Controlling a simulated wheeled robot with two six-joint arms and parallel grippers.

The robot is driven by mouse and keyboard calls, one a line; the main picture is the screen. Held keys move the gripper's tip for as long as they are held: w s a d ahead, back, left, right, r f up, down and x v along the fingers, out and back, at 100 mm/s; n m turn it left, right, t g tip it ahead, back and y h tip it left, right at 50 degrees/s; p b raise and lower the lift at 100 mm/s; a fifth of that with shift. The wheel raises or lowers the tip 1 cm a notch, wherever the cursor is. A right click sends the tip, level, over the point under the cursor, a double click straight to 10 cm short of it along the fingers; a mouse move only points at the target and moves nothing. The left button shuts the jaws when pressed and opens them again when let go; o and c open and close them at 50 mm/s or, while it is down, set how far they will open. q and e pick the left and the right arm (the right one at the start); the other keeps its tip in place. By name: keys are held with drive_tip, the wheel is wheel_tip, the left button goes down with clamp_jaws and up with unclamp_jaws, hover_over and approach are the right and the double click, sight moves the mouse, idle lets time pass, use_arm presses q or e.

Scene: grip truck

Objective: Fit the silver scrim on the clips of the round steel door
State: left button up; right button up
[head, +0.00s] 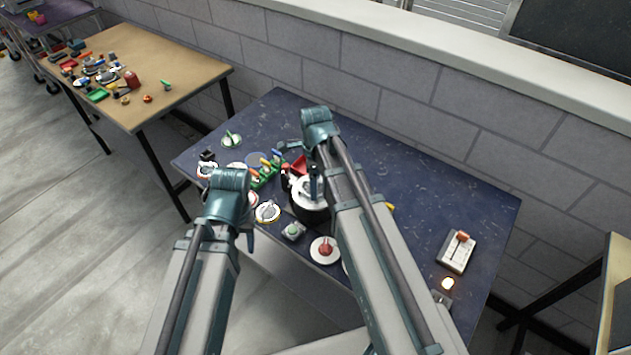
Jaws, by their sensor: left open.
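A black round body with a silver top (310,209) stands mid-table, partly behind my right arm. It may hold the round steel door; I cannot make out its clips. Several round discs lie around it, including a grey mesh-like disc (257,160) and a pale disc with a yellow rim (268,212). I cannot tell which is the silver scrim. My left gripper (248,240) is open, small in the picture, at the table's near left edge. My right arm reaches over the table beside the black body; its fingers are mostly hidden and their state is unclear.
The dark blue table (410,205) is clear at right, except for a switch box (457,251) and a small glowing lamp (447,283). A green rack (267,176) and a red-centred disc (325,250) crowd its left half. A wooden table (180,70) stands left.

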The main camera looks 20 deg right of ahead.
drive_tip(key=shift+r, duration=0.15)
drive_tip(key=shift+r+p, duration=2)
drive_tip(key=shift+p, duration=0.15)
drive_tip(key=shift+f+b, duration=0.35)
drive_tip(key=shift+f+b, duration=1.15)
drive_tip(key=shift+f, duration=0.25)
drive_tip(key=shift+f+b, duration=0.15)
drive_tip(key=shift+b, duration=0.25)
drive_tip(key=shift+f+b, duration=0.3)
drive_tip(key=shift+f, duration=0.05)
drive_tip(key=shift+r, duration=0.2)
